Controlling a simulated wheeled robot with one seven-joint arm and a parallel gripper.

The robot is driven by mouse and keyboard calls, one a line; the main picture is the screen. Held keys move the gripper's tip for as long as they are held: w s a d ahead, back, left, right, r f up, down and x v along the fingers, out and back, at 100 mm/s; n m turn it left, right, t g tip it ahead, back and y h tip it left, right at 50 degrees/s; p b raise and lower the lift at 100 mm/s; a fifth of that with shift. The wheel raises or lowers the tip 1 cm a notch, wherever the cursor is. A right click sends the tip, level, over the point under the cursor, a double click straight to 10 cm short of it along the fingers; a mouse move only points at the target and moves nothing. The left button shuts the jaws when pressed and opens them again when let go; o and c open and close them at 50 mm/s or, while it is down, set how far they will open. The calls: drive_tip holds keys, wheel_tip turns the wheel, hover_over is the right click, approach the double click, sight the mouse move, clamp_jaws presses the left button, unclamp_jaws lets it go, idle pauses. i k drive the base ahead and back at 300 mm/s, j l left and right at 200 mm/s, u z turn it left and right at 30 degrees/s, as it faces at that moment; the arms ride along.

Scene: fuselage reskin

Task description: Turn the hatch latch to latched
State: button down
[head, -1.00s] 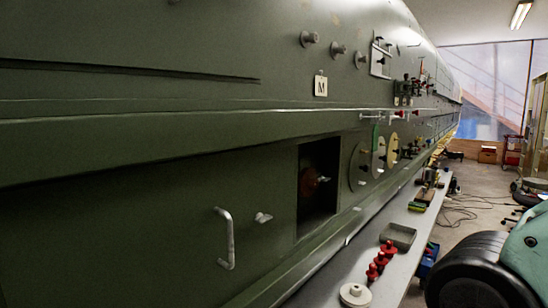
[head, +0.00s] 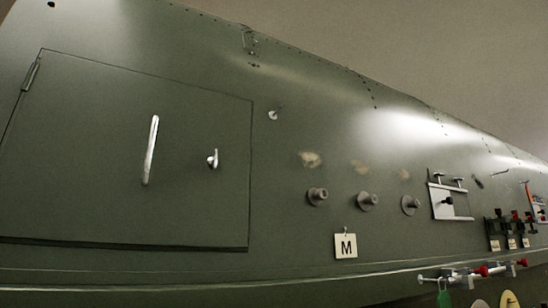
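A large hatch (head: 90,130) fills the left of the head view, set in the green fuselage side. It appears closed, with a dark line along its lower edge. A pale bar handle (head: 151,150) stands near upright on it. A small silver latch (head: 213,159) sits to the right of the handle, near the hatch's right edge. Its short lever looks roughly upright, but it is small and I cannot tell whether it is latched. My gripper is not in view.
A small pale knob (head: 273,115) sits on the skin right of the hatch. Several grey round studs (head: 367,201) stick out further right, above a white M tag (head: 345,246). Small fixtures (head: 507,232) and a bracketed plate (head: 449,200) are at the right.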

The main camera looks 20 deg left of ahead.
sight(212, 162)
drive_tip(key=l+u, duration=0.2)
drive_tip(key=u, duration=0.25)
drive_tip(key=i+l+u, duration=0.1)
drive_tip(key=l+u, duration=0.15)
drive_tip(key=u, duration=0.2)
drive_tip(key=l+u, duration=0.2)
drive_tip(key=u, duration=0.65)
